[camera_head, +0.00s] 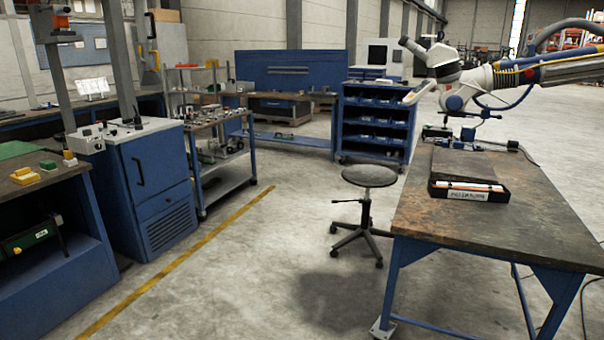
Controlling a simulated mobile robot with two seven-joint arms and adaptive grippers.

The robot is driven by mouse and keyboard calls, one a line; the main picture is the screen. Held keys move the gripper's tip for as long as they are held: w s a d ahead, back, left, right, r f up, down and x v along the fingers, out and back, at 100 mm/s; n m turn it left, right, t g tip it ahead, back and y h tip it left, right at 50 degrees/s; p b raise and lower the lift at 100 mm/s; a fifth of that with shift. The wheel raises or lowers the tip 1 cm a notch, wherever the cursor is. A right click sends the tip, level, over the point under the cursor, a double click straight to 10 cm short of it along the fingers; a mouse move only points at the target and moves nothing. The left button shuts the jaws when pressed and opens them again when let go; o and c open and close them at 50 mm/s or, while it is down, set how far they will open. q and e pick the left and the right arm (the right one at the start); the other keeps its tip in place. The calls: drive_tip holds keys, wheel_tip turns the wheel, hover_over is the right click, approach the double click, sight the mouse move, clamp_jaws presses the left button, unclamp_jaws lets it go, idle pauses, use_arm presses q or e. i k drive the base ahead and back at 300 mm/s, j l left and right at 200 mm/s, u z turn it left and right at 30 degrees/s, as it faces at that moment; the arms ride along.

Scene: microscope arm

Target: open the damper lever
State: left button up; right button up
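A white microscope head (440,58) with dark eyepieces hangs over the back of the workbench at the upper right. It is carried by a jointed white and grey arm (545,72) that comes in from the right edge, with yellow and blue cables along it. Small blue and red knobs show on its underside, but I cannot tell which part is the damper lever or how it is set. Neither of my grippers is in view.
The worn workbench (480,222) stands at right, with a black labelled tray (470,191) on it. A round stool (370,177) stands left of the bench. Blue cabinets (150,180) and a cart (222,165) line the left.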

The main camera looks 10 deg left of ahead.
sight(141, 60)
drive_tip(key=i+j+u, duration=0.95)
drive_tip(key=i+u, duration=0.55)
drive_tip(key=i+z, duration=0.1)
drive_tip(key=i, duration=0.45)
drive_tip(key=i+j+z, duration=0.1)
drive_tip(key=i, duration=0.5)
drive_tip(key=i+j+z, duration=0.1)
drive_tip(key=i+j, duration=0.15)
drive_tip(key=i, duration=0.3)
drive_tip(key=i+j+z, duration=0.1)
drive_tip(key=i, duration=0.45)
drive_tip(key=j, duration=0.1)
